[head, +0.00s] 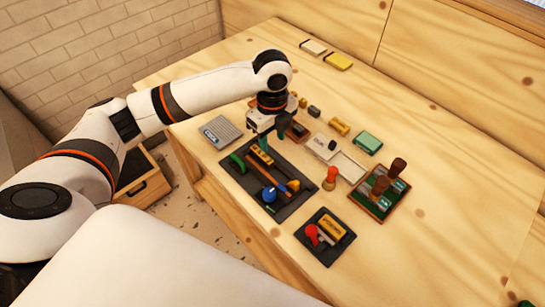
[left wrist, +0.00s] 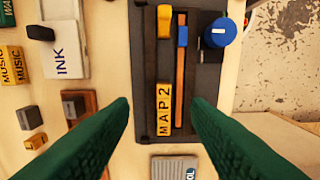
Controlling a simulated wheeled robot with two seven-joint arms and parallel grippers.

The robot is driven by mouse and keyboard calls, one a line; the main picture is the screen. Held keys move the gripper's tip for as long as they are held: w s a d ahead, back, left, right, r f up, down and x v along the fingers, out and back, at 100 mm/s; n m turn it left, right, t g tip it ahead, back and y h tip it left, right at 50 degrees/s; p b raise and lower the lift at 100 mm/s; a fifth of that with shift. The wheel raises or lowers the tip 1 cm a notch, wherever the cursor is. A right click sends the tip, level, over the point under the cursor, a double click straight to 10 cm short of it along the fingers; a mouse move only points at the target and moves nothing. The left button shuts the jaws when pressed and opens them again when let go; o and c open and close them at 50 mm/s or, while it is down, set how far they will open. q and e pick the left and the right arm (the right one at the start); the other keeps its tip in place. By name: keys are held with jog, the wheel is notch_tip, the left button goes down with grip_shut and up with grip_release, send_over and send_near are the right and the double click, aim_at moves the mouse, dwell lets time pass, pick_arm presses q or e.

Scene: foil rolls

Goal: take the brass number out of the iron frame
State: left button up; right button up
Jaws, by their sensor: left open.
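The dark iron frame (head: 247,186) lies flat on the table in the head view; part of it also shows in the left wrist view (left wrist: 207,80). In it stands a short row of yellow brass type reading MAP2. The brass number 2 (left wrist: 164,90) is at the upper end of this row in the left wrist view; in the head view the row is too small to read. My left gripper (left wrist: 160,104) is open. Its green fingers stand on either side of the row, apart from it, with nothing between them gripped. In the head view the gripper (head: 262,138) is above the frame's far end.
A brown strip with a blue piece (left wrist: 181,37), a yellow block (left wrist: 164,22) and a blue knob (left wrist: 219,33) are in the frame. A grey ribbed plate (head: 220,131), a red-handled stamp (head: 330,177) and a small dark tray (head: 318,246) lie around.

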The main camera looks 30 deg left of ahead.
aim_at(270, 162)
pick_arm(q)
jog(key=shift+s+f, duration=0.15)
jog(key=shift+f, duration=0.45)
jog(key=shift+s+f, duration=0.15)
jog(key=shift+f, duration=0.85)
notch_tip(270, 162, down, 5)
jog(key=shift+a+r+p, duration=0.1)
jog(key=shift+a+p, duration=0.05)
jog(key=shift+p, duration=0.9)
jog(key=shift+f, duration=0.4)
pick_arm(e)
jog(key=shift+s+r, duration=0.25)
jog(key=shift+r, duration=0.35)
jog(key=shift+s+r, duration=0.25)
jog(key=shift+r, duration=0.35)
pick_arm(q)
jog(key=shift+c, duration=0.5)
grip_shut()
pick_arm(e)
jog(key=shift+s+a, duration=0.15)
jog(key=shift+s, duration=0.05)
